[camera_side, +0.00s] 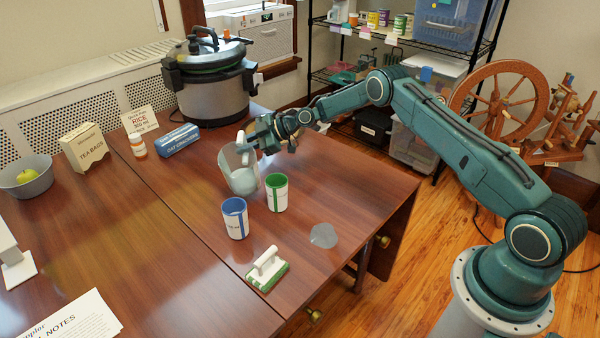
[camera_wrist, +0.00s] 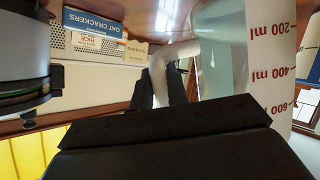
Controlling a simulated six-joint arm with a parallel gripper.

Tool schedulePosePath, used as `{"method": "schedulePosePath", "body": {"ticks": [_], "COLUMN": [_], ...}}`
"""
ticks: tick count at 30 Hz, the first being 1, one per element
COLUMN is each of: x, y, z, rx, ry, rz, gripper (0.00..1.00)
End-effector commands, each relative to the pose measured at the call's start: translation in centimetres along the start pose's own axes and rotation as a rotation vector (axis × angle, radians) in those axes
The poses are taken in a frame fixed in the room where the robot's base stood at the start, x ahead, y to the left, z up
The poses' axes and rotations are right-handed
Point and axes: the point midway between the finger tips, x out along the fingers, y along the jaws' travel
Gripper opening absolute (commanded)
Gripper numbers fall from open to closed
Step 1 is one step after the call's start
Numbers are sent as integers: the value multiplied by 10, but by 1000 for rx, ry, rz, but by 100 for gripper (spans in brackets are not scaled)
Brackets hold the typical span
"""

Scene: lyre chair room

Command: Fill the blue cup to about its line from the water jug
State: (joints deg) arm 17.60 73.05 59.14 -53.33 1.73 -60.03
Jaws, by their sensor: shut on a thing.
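The clear water jug (camera_side: 234,168) is at the table's right half, behind the cups. My gripper (camera_side: 251,144) is shut on its pale handle (camera_wrist: 178,52). In the wrist view the jug (camera_wrist: 262,60) fills the right side, with red ml marks. A pale bluish area low in the jug looks like water. I cannot tell whether its base touches the table. The blue cup (camera_side: 235,220) stands upright in front of the jug, apart from it. Its line and inside level are too small to read.
A green cup (camera_side: 277,194) stands close right of the jug and behind the blue cup. A green-and-white scrub brush (camera_side: 267,269) and a grey translucent piece (camera_side: 323,236) lie in front. A cooker (camera_side: 210,90) stands behind; a blue cracker box (camera_side: 178,140) lies left.

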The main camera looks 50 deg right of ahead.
Motion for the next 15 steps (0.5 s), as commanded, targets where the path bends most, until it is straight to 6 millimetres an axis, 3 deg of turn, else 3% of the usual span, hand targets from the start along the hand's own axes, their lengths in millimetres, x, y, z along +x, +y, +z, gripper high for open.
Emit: {"method": "schedulePosePath", "body": {"ticks": [15], "x": [9], "y": [2], "z": [20], "rx": [145], "ry": [36], "rz": [-58], "gripper": [0]}}
